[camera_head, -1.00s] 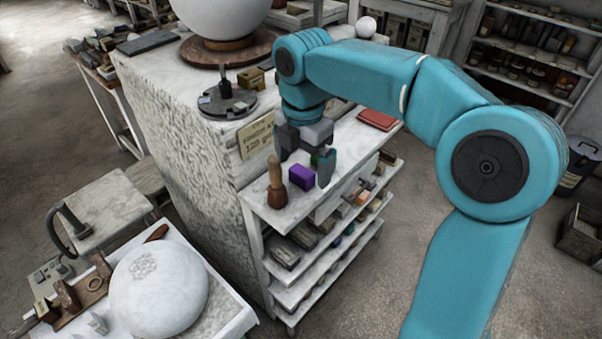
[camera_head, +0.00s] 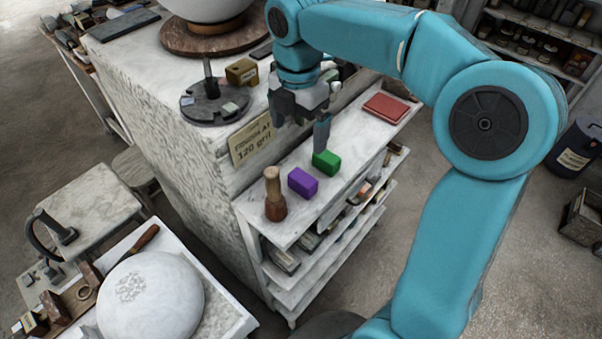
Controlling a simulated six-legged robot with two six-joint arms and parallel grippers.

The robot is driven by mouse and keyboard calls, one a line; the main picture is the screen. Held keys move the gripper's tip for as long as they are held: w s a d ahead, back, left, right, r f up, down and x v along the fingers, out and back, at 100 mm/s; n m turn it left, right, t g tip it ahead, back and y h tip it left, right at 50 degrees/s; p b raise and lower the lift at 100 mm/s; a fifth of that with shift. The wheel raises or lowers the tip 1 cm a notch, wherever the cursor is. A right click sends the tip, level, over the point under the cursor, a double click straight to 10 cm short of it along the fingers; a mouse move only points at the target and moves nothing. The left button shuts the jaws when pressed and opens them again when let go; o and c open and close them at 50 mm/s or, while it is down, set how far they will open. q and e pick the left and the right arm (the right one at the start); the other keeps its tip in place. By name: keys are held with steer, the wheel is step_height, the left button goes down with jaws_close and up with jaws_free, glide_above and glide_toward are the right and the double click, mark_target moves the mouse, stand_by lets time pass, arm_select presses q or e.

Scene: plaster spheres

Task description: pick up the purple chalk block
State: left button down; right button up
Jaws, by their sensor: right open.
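The purple chalk block (camera_head: 303,183) lies on the top of the white shelf unit (camera_head: 335,190), between a wooden-handled tool and a green block. My right gripper (camera_head: 300,128) is open and empty, above and behind the purple block, apart from it. One finger hangs just behind the green block (camera_head: 326,162); the other is further left, near the plaster block's side. The purple block is fully visible. My left gripper is not in view.
The wooden-handled tool (camera_head: 275,194) stands upright close left of the purple block. A red book-like item (camera_head: 386,108) lies further back on the shelf top. The large plaster block (camera_head: 190,140) with a grit sign (camera_head: 251,138) borders the shelf's left side.

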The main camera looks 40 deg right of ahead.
glide_toward(303, 177)
steer(key=f, duration=0.5)
steer(key=shift+a+f+b, duration=0.2)
steer(key=shift+a+b, duration=0.15)
steer(key=shift+a, duration=0.05)
steer(key=shift+d+f, duration=0.2)
steer(key=shift+f, duration=0.4)
steer(key=f, duration=0.4)
steer(key=shift+d+f, duration=0.2)
steer(key=shift+f, duration=0.1)
steer(key=c, duration=1.1)
